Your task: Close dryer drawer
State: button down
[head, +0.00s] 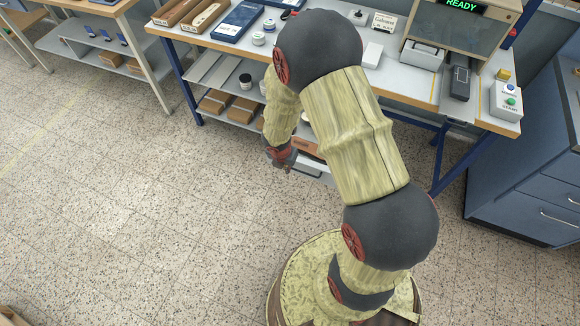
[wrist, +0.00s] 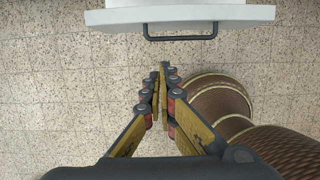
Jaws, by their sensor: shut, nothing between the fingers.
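The dryer drawer has a pale front panel (wrist: 110,17) with a dark bar handle (wrist: 180,38), at the top of the wrist view. A narrower white part shows behind the panel, cut off by the picture's edge. In the head view a bit of the white drawer (head: 316,172) shows under the table, mostly hidden by my arm. It appears to stand out, but I cannot tell how far. My gripper (wrist: 161,70) is shut and empty, in front of the handle and apart from it. In the head view my gripper (head: 287,166) hangs beside the drawer.
The blue-framed workbench (head: 440,100) carries boxes, jars and a machine with a READY display (head: 462,5). Its lower shelf (head: 205,72) holds brown boxes and a jar. A blue cabinet (head: 525,190) stands at the right. The speckled floor (head: 130,220) at the left is clear.

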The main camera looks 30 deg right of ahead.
aim_at(293, 169)
jog(key=shift+w+d+f+b, duration=0.65)
jog(key=shift+d+f+b, duration=0.15)
jog(key=shift+f, duration=0.8)
jog(key=shift+w+d+f+b, duration=0.7)
jog(key=shift+d+f, duration=0.2)
jog(key=shift+f, duration=0.65)
jog(key=shift+w+d+f+b, duration=0.7)
jog(key=shift+d+f, duration=0.15)
jog(key=shift+f, duration=0.75)
